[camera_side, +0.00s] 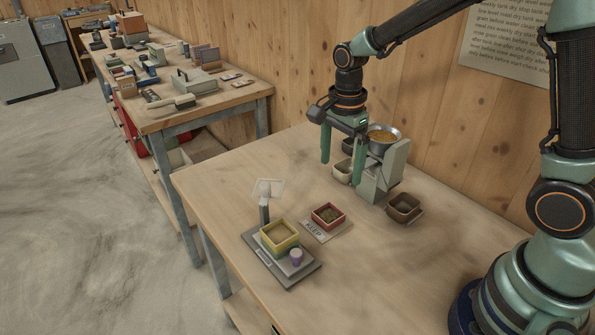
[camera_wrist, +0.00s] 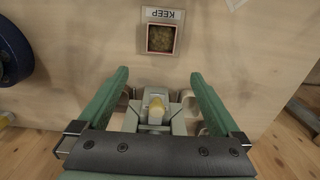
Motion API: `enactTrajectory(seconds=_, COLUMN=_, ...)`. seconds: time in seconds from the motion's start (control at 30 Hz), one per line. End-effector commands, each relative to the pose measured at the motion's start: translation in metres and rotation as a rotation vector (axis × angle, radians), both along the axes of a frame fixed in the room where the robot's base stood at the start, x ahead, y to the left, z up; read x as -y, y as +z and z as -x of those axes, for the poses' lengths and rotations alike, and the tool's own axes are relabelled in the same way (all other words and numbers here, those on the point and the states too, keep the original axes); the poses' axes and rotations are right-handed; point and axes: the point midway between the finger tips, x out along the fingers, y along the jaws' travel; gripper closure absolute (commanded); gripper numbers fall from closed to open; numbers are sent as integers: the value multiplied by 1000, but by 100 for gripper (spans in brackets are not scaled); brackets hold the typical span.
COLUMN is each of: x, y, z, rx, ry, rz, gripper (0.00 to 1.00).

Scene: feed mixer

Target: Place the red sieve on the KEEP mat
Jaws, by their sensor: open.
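The red sieve (camera_side: 329,215), a small square red-rimmed box with brown-green contents, sits at the back of the pale KEEP mat (camera_side: 315,232). The mat's lettered front strip is uncovered. In the wrist view the red sieve (camera_wrist: 149,41) lies beside the KEEP lettering (camera_wrist: 163,14), ahead of my fingertips. My gripper (camera_side: 342,168) is open, with its green fingers pointing down by the grey mixer, above and behind the sieve. In the wrist view my gripper (camera_wrist: 159,75) has its fingers wide apart and does not touch the sieve. The mat's part under the sieve is hidden.
The grey mixer (camera_side: 382,180) with a metal hopper (camera_side: 384,139) stands close to my fingers. Small bins surround it, including a brown one (camera_side: 404,208). A yellow-rimmed sieve (camera_side: 279,238) and a purple weight (camera_side: 296,257) stand on a grey scale (camera_side: 290,281). The table's left part is clear.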

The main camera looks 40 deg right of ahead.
Motion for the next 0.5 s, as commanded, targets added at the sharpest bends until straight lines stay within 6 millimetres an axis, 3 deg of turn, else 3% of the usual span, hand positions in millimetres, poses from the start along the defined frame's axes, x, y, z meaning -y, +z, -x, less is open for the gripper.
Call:
enactTrajectory(seconds=0.23, x=4, y=32, z=10, rx=68, ry=186, rz=3, gripper=0)
enactTrajectory(seconds=0.5, x=14, y=88, z=50, rx=244, ry=768, rz=91, gripper=0)
